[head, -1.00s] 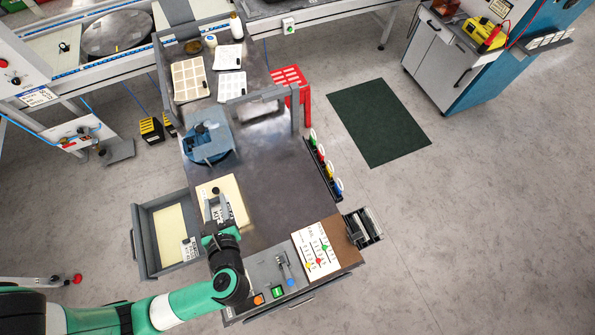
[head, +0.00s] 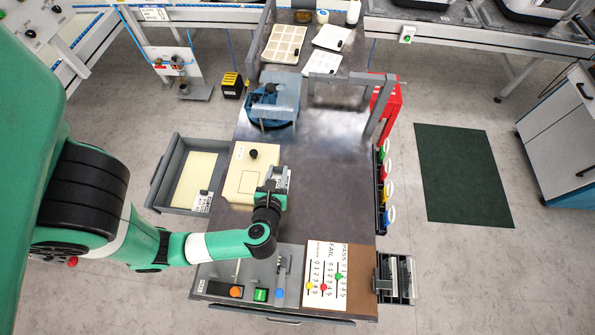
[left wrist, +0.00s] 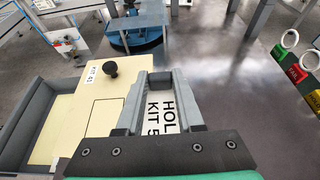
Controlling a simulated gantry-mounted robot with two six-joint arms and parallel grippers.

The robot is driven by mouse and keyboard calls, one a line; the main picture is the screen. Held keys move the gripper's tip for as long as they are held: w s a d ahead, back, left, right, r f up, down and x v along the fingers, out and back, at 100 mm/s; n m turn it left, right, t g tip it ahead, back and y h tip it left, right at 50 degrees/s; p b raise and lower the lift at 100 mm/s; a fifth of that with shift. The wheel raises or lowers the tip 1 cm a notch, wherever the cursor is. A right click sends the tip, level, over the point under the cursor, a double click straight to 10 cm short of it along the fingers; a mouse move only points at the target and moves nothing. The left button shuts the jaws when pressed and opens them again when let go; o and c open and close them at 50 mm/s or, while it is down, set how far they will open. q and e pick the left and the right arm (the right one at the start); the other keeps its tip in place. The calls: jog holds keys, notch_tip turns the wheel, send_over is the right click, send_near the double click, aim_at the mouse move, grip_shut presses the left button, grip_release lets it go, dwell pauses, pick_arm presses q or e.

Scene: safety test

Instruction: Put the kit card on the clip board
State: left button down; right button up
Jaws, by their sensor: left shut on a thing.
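My left gripper (head: 273,180) is shut on the kit card (left wrist: 170,112), a white card whose visible black print reads "HOL" and "KIT 5". The fingers cover part of the card. In the head view the gripper is over the right side of a cream box with a black knob (head: 254,154). The left wrist view shows that box (left wrist: 85,100), labelled "KIT 43", left of the fingers. At the back of the bench lie two white sheets (head: 331,38) (head: 318,64) with small dark parts. I cannot tell which thing is the clip board. My right gripper is not in view.
An open drawer (head: 160,178) is left of the bench. A blue fixture (head: 272,104) and grey frame (head: 340,79) stand behind the gripper. A PASS/FAIL board (head: 326,270) and switch panel are in front. The dark bench middle (head: 330,185) is clear.

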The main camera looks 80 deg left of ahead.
pick_arm(q)
jog(key=b, duration=0.4)
send_over(298, 173)
jog(key=s, duration=0.1)
jog(key=f, duration=0.6)
jog(key=shift+s+d+f, duration=0.15)
jog(key=shift+d+f, duration=0.05)
jog(key=shift+d, duration=0.2)
jog(key=shift+w+a+f, duration=0.2)
jog(key=shift+w+f, duration=0.05)
jog(key=shift+w, duration=0.05)
jog(key=f+b, duration=0.2)
jog(key=f, duration=0.2)
jog(key=shift+w+a+b, duration=0.2)
jog(key=shift+w+b, duration=0.15)
jog(key=shift+b, duration=0.05)
jog(key=shift+s, duration=0.1)
jog(key=c, duration=0.5)
grip_release()
jog(key=shift+f, duration=0.1)
jog(key=shift+c, duration=0.2)
